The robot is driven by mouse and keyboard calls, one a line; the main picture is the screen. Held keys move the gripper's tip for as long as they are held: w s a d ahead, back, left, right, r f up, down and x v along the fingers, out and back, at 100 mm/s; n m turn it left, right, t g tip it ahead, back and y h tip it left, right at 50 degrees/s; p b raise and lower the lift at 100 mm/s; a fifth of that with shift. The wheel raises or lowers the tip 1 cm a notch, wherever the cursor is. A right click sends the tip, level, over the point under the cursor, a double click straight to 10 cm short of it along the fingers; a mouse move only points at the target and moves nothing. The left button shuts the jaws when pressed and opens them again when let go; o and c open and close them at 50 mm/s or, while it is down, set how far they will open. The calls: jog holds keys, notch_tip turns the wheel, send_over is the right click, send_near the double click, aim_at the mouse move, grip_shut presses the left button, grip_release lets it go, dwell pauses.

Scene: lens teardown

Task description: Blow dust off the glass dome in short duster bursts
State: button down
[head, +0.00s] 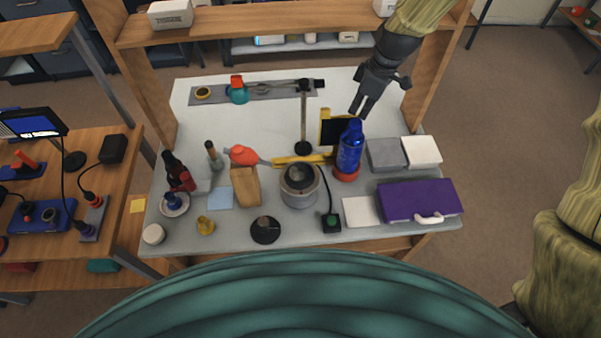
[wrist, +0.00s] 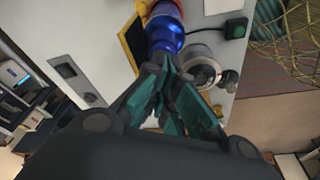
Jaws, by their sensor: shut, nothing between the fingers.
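A blue bottle-shaped can (head: 349,152), apparently the duster, stands upright on a red round base (head: 346,174) right of the table's middle. A round grey metal housing (head: 299,190) with a dark rounded top stands left of it; this may hold the glass dome, but I cannot make out glass or dust. My gripper (head: 361,112) is shut and empty, pointing down just above and behind the can. In the wrist view my gripper (wrist: 164,62) has its fingertips in front of the blue can (wrist: 165,33), and the grey housing (wrist: 203,65) is to their right. I cannot tell whether they touch the can.
A black panel and stand (head: 304,120) rise close by on the left. A purple case (head: 419,200) and grey and white blocks (head: 386,154) lie to the right. Bottles and small tools crowd the left. Wooden shelf posts (head: 433,75) flank the table. The back middle is fairly clear.

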jog(key=shift+r, duration=0.1)
notch_tip(320, 180, up, 5)
jog(key=p, duration=0.3)
jog(key=shift+p, duration=0.3)
dwell(0.4)
